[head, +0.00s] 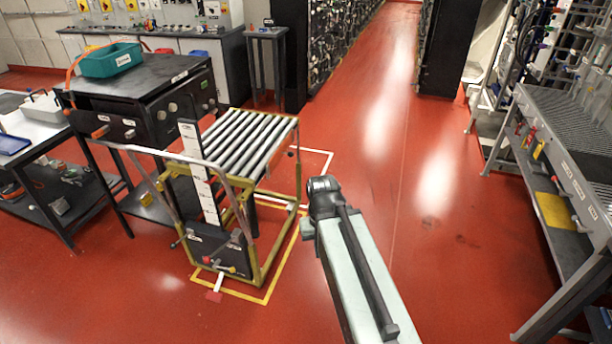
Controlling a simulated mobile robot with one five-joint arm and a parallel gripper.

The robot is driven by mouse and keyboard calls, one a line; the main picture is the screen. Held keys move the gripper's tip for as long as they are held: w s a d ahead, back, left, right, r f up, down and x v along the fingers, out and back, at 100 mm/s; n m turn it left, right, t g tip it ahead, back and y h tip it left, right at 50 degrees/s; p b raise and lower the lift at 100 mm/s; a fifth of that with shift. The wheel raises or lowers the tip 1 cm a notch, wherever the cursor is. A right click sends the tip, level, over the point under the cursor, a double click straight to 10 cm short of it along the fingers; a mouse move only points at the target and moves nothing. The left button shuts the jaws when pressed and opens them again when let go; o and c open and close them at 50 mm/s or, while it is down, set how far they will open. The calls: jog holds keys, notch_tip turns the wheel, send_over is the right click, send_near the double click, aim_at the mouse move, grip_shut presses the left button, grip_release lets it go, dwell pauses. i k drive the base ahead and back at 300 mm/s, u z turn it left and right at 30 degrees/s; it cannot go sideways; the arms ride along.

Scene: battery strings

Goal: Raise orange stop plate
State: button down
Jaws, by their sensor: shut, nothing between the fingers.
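I cannot make out an orange stop plate for certain. A roller cart (238,143) with a yellow frame stands left of centre, and its grey rollers are bare. A white upright strip (200,180) with dark labels rises at its near side. A dark box (217,252) with small red and yellow handles sits low on that side. My pale arm reaches up from the bottom, right of the cart, and ends in a dark joint. My gripper's fingers do not show.
A dark bench (140,90) with orange knobs and a teal bin (111,60) stands left of the cart. Yellow tape (245,296) marks the floor around the cart. A long grey workbench (575,150) lines the right. The red aisle (400,130) between is clear.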

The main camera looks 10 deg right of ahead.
aim_at(273, 163)
jog(key=k, duration=0.1)
jog(key=z, duration=0.85)
jog(key=i, duration=1.6)
jog(key=u, duration=2.25)
jog(key=i, duration=0.5)
jog(key=u, duration=0.15)
